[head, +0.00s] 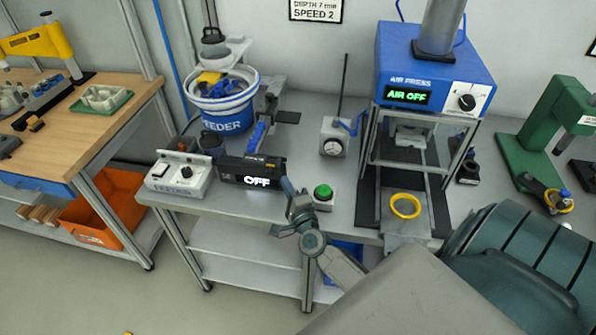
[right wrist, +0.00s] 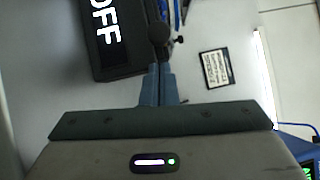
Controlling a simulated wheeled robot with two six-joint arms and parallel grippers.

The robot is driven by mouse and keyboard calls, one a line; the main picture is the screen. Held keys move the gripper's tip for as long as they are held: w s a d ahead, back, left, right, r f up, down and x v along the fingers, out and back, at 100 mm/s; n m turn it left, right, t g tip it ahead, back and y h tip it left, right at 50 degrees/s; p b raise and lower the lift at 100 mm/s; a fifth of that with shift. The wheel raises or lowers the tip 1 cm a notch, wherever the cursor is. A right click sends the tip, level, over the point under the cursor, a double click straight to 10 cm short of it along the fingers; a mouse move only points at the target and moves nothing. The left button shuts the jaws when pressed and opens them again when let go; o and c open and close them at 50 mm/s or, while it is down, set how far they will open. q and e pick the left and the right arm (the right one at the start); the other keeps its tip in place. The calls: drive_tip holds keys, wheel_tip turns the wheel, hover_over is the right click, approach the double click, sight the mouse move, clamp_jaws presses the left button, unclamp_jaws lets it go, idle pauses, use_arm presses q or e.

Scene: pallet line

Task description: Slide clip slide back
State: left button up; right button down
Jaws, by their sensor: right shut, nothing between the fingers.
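A black box with a lit OFF display (head: 252,171) stands at the front edge of the grey bench; it also shows in the right wrist view (right wrist: 118,62). A dark round knob (right wrist: 160,33) sits at its right side in the right wrist view, just beyond my fingertips. I cannot tell for sure whether this knob belongs to the clip slide. My right gripper (head: 288,186) is shut and empty at the right end of the box; its closed fingers show in the right wrist view (right wrist: 158,75). Whether they touch the knob is unclear. My left gripper is not in view.
A green button (head: 323,192) is close to the right of my right gripper. A dial gauge (head: 334,147) stands behind. The blue air press (head: 433,70) reads AIR OFF, with a yellow ring (head: 405,206) in front. A feeder bucket (head: 222,112) and control box (head: 180,176) are left.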

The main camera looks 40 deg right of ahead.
sight(261, 166)
drive_tip(key=shift+w+a+r, duration=0.2)
drive_tip(key=shift+w+a, duration=0.4)
drive_tip(key=shift+w, duration=0.15)
drive_tip(key=w+a, duration=0.2)
drive_tip(key=w, duration=0.1)
drive_tip(key=w+a, duration=0.3)
drive_tip(key=shift+w+a, duration=0.1)
drive_tip(key=shift+a, duration=0.05)
drive_tip(key=shift+r, duration=0.1)
